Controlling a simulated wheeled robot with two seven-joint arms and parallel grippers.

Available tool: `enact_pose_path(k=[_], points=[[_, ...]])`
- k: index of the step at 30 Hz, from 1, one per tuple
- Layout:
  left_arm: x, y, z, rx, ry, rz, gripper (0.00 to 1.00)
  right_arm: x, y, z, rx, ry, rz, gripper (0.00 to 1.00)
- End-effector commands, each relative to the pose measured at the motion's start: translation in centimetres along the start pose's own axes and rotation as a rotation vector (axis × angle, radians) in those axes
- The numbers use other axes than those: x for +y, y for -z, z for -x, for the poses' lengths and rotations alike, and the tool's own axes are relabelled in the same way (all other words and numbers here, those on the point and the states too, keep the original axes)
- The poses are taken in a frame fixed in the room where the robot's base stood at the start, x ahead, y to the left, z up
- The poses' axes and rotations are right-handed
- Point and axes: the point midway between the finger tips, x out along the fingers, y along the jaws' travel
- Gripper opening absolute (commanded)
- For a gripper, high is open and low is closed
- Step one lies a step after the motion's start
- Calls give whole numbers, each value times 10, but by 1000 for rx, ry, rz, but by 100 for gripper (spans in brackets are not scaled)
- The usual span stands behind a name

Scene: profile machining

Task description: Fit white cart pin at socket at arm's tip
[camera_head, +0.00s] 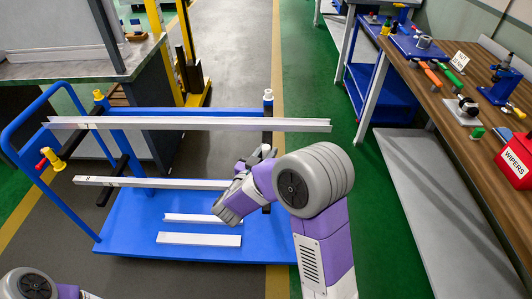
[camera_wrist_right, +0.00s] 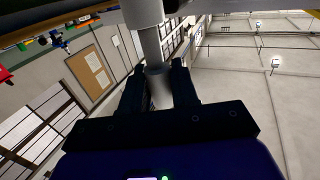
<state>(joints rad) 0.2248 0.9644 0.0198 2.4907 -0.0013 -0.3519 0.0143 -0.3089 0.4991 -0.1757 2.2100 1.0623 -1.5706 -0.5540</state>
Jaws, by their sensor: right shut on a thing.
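My right gripper (camera_head: 264,154) is at the right side of the blue cart, beside the black support arm (camera_head: 267,135). In the right wrist view my right gripper (camera_wrist_right: 160,84) is shut on the white cart pin, whose pale grey shaft (camera_wrist_right: 153,47) runs between the fingers with a wider white end (camera_wrist_right: 143,13) beyond them. The hand mostly hides this pin in the head view. Another white-topped pin (camera_head: 268,95) stands upright at the support arm's far end. The socket at the arm's tip cannot be made out. My left gripper is out of view.
Long white profiles (camera_head: 200,124) cross the cart, and shorter ones (camera_head: 199,239) lie on its blue deck (camera_head: 130,235). Yellow pins (camera_head: 99,96) are at the cart's left.

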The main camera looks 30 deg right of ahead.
Motion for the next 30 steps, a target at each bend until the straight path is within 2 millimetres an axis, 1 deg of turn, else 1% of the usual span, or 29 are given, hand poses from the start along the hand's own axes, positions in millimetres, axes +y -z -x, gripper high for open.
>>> enact_pose_path(k=[30], points=[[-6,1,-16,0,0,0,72,0,-26,0,0,0,0,0]])
